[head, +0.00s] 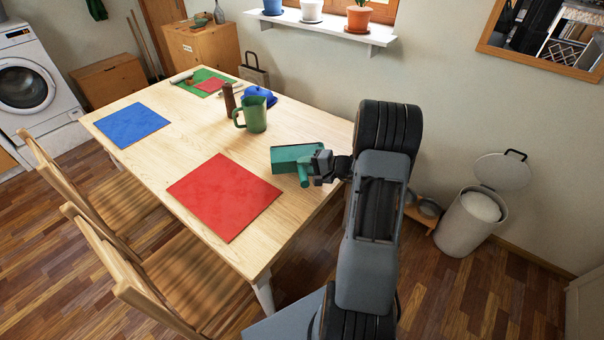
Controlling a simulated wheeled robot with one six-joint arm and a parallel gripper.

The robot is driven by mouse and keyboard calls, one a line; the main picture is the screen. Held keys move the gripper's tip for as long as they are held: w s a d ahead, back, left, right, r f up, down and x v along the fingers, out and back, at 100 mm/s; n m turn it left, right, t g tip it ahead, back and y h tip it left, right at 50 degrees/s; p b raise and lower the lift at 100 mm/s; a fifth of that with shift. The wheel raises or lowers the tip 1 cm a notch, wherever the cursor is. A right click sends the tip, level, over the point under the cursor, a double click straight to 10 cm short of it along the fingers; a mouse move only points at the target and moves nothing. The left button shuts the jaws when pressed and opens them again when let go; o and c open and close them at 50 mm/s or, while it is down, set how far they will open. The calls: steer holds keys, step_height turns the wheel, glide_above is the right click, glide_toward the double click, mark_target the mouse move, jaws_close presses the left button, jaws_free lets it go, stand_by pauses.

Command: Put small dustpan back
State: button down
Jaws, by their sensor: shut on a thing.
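The small dustpan (288,156) is teal green, with a wide pan and a short handle. It is over the right part of the wooden table, right of the red mat. My gripper (316,168) is shut on the dustpan at its right end, near the handle. The gripper partly hides that end. I cannot tell whether the dustpan touches the table or is held just above it.
The wooden table (160,162) carries a red mat (224,196), a blue mat (132,126), a green jug (254,114) and a brown cylinder (229,98). Wooden chairs (100,235) line its left side. A bin (466,224) with its lid up stands right.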

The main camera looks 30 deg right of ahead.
mark_target(291, 171)
steer(key=shift+w+a+f, duration=0.15)
steer(key=shift+w+f, duration=0.1)
steer(key=shift+f, duration=0.1)
steer(key=f, duration=0.2)
steer(key=shift+w+a+f+p, duration=0.25)
steer(key=shift+w+f+p, duration=0.05)
steer(key=shift+w+f, duration=0.1)
steer(key=shift+f, duration=0.55)
steer(key=shift+f, duration=0.2)
steer(key=c, duration=0.9)
jaws_free()
steer(key=shift+r, duration=0.1)
